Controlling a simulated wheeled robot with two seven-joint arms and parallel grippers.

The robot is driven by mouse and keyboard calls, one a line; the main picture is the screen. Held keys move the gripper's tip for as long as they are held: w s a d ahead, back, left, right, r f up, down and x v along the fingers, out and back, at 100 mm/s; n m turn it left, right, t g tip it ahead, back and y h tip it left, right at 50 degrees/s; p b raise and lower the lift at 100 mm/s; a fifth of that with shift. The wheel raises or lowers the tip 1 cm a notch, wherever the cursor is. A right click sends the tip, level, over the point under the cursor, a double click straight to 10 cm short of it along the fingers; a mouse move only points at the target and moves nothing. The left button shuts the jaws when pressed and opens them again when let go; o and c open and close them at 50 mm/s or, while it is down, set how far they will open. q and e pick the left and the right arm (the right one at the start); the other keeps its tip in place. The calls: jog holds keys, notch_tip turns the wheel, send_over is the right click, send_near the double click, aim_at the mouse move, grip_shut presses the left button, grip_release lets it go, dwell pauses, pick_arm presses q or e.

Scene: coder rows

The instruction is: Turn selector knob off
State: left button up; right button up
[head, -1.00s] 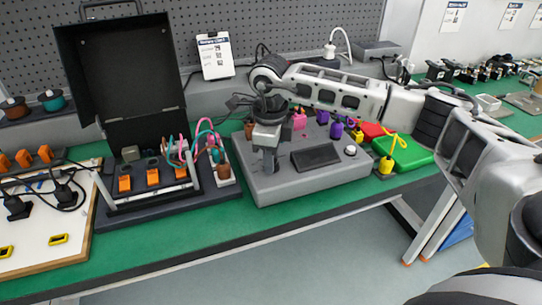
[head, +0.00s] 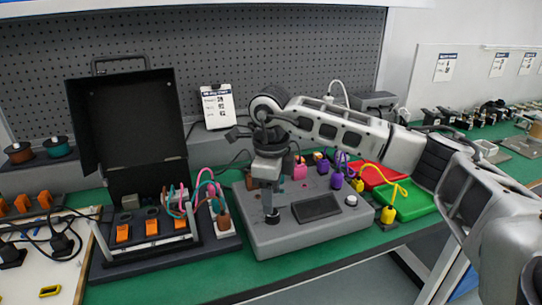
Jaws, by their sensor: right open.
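The grey console box (head: 330,238) stands on the green bench. A small black knob (head: 272,217) on its top left part, likely the selector knob, is partly hidden by my right gripper. My right gripper (head: 271,205) points straight down with its fingertips right at the knob. It is open; I cannot tell whether the fingers touch the knob. The knob's pointer and markings are too small to read. My left gripper is not in view.
The console also carries a dark screen (head: 316,208), a white button (head: 351,200) and coloured plugs with cables. An open black case (head: 130,130) stands left. Red (head: 372,174) and green (head: 408,203) trays lie right. The bench's front strip is clear.

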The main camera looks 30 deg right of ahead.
notch_tip(320, 180, up, 12)
jog(key=shift+s+a+f, duration=0.25)
dwell(0.5)
